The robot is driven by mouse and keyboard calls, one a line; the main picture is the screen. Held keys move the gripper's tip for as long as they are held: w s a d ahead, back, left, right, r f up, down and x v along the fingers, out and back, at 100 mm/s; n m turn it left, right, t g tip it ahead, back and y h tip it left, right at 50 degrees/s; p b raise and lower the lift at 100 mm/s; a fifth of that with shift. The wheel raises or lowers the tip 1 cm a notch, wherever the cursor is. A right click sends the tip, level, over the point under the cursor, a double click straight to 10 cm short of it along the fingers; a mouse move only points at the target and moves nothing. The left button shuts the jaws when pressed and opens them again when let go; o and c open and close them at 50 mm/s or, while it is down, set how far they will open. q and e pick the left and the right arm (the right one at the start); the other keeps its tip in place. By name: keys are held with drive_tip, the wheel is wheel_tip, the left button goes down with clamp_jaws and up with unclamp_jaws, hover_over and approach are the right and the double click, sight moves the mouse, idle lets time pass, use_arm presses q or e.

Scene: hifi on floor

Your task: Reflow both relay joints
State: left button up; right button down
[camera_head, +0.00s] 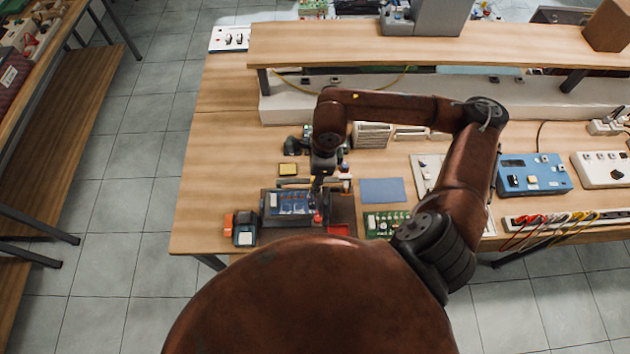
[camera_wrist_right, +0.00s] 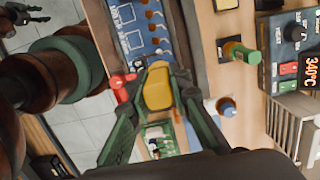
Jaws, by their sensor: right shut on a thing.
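My right gripper (camera_head: 318,180) is over the right part of the board holder in the head view. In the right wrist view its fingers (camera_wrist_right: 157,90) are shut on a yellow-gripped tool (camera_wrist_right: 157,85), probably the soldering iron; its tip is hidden. The blue circuit board (camera_head: 290,203) sits in a dark holder (camera_head: 270,221). In the wrist view the board (camera_wrist_right: 128,28) shows white outlines and several round joints along one side; I cannot tell which are the relay joints. A dark claw-like shape (camera_wrist_right: 22,12) at the wrist view's upper left may be my left gripper, its opening unclear.
A station (camera_wrist_right: 290,55) reading 340°C stands behind the holder. A green-topped bottle (camera_wrist_right: 240,52) and a yellow pad (camera_head: 288,169) are nearby. A blue mat (camera_head: 382,190) and a green board (camera_head: 385,224) lie to the right. A shelf (camera_head: 420,45) overhangs the back.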

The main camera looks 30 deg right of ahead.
drive_tip(key=shift+b, duration=0.3)
idle(0.7)
drive_tip(key=shift+f+b, duration=0.4)
drive_tip(key=shift+b, duration=0.05)
idle(0.5)
drive_tip(key=shift+f+b, duration=0.15)
drive_tip(key=shift+b, duration=0.15)
idle(3.2)
drive_tip(key=shift+r+p, duration=1)
drive_tip(key=shift+r, duration=1.4)
drive_tip(key=shift+w, duration=0.1)
